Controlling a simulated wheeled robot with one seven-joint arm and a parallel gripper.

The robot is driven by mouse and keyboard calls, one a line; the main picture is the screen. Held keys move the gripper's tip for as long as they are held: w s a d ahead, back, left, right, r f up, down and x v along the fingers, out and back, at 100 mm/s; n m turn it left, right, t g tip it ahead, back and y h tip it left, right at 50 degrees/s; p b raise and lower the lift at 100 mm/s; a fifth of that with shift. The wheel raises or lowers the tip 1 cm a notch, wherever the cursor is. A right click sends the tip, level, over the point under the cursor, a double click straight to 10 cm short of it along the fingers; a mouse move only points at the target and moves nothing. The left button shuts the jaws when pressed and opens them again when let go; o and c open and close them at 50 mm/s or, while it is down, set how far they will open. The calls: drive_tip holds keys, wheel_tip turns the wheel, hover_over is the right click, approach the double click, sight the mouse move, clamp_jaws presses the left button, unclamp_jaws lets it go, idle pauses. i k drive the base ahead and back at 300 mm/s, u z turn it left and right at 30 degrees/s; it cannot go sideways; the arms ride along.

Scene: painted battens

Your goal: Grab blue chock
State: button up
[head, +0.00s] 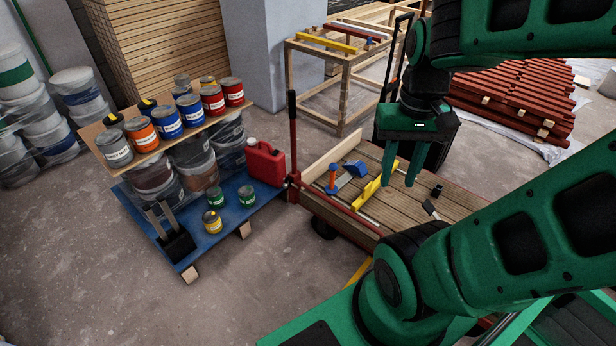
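A small blue block (356,168), which looks like the blue chock, lies on the slatted wooden deck of a low cart (330,208). It sits just behind the left part of a yellow batten (367,194). My gripper (400,181) hangs with its green fingers pointing down, to the right of the blue block and above the deck. The fingers are apart with nothing visible between them. The fingers overlap the right end of the yellow batten in the picture; I cannot tell the height gap.
An orange-and-blue item (332,178) and a grey piece (347,183) lie beside the block. Small dark items (437,190) lie to the right. A red jerry can (264,162) and a blue pallet (268,206) with paint cans stand left. A wooden frame table (345,70) stands behind.

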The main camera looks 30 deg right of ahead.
sight(358, 168)
drive_tip(key=u, duration=1.1)
drive_tip(key=i, duration=1.95)
drive_tip(key=z, duration=3.1)
drive_tip(key=i, duration=0.9)
drive_tip(key=z, duration=0.1)
